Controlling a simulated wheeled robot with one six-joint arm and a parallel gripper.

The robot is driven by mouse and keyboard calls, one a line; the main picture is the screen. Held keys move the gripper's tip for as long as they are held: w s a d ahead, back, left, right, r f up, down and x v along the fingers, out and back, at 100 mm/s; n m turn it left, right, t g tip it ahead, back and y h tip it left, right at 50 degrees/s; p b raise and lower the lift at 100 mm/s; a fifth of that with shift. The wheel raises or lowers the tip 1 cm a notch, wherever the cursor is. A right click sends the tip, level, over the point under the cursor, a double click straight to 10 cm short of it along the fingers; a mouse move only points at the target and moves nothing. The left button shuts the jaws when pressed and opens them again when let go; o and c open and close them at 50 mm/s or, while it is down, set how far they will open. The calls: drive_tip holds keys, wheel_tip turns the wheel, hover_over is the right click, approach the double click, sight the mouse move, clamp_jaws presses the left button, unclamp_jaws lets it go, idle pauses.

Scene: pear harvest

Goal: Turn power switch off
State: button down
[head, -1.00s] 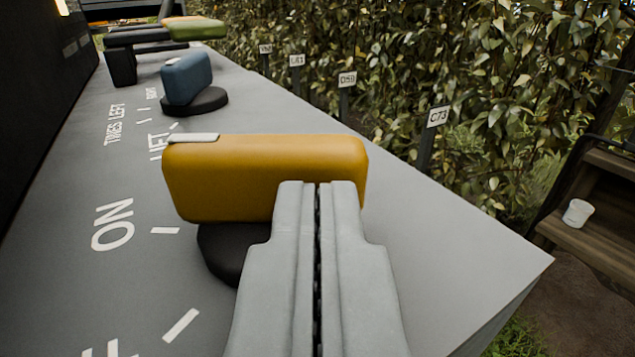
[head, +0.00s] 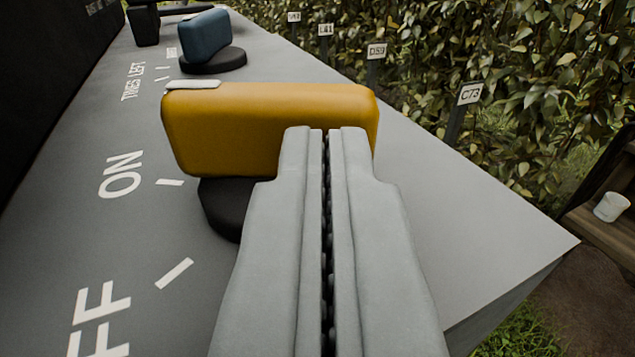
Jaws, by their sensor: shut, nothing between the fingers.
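The power switch is a yellow-orange knob (head: 235,125) on a round black base (head: 222,205), on a grey panel. Its pale pointer mark (head: 193,85) is at its left end, up and right of the ON label (head: 121,174). The OFF label (head: 100,315) is lower left, partly cut off by the frame. My gripper (head: 326,132) is shut and empty, its tips at the right part of the knob's near face. They overlap the knob in the picture; I cannot tell for sure whether they touch it. The gripper hides part of the knob's right end.
A blue knob (head: 205,38) stands farther back on the panel (head: 470,220), by the TIMES LEFT label. The panel is bare to the right of the gripper. Beyond its edge are a leafy hedge with number signs (head: 469,94) and a white cup (head: 611,207) on wood.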

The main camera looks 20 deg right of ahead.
drive_tip(key=shift+d+n+y, duration=0.2)
drive_tip(key=shift+n+y, duration=0.1)
drive_tip(key=shift+y, duration=0.1)
drive_tip(key=shift+d, duration=0.55)
drive_tip(key=shift+w+d+n+t+y, duration=0.15)
drive_tip(key=shift+d+n+t+y, duration=0.15)
drive_tip(key=shift+n+t+y, duration=0.45)
drive_tip(key=shift+g+y, duration=0.25)
drive_tip(key=shift+y, duration=0.2)
drive_tip(key=shift+w+d, duration=0.2)
drive_tip(key=shift+d, duration=0.05)
drive_tip(key=shift+w+d, duration=0.5)
drive_tip(key=shift+w+d, duration=0.1)
drive_tip(key=shift+d, duration=0.1)
